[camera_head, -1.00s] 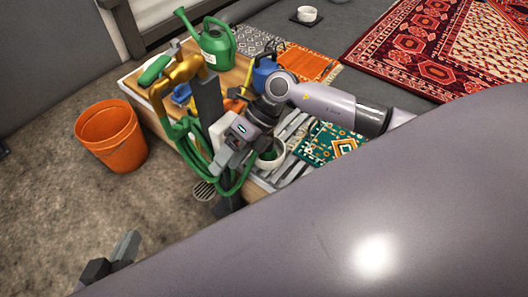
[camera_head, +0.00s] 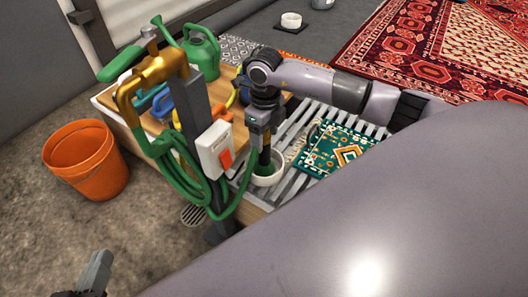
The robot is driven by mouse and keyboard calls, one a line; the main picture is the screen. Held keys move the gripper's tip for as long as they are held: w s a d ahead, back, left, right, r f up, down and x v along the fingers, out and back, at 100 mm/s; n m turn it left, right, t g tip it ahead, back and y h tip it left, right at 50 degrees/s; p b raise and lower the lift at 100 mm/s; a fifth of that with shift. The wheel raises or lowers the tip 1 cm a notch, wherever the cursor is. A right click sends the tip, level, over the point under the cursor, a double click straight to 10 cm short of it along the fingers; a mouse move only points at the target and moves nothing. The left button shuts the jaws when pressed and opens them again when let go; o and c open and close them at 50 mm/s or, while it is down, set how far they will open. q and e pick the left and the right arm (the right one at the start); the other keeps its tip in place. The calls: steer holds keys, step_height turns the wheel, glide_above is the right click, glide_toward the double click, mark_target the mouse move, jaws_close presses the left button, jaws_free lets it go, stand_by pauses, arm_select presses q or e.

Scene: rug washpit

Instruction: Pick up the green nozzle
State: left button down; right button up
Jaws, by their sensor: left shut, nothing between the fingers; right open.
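A green piece (camera_head: 262,168), probably the nozzle, stands in a small white cup (camera_head: 276,178) on the slatted part of the bench; its upper part is hidden by my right gripper. My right gripper (camera_head: 263,154) points down just over the cup, open; I cannot tell whether its fingers touch the green piece. A green hose (camera_head: 176,182) hangs in loops on the post and one length rises toward the cup. My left gripper (camera_head: 98,270) is shut and empty at the bottom left, far from the bench.
A grey post (camera_head: 193,110) with a gold tap (camera_head: 150,75) and a white switch box (camera_head: 214,150) stands left of my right gripper. A green watering can (camera_head: 203,52) is behind. A patterned mat (camera_head: 338,150) lies right. An orange bucket (camera_head: 86,165) stands on the floor.

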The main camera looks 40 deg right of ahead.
steer(key=shift+f, duration=0.7)
steer(key=shift+r, duration=0.1)
steer(key=c, duration=1.1)
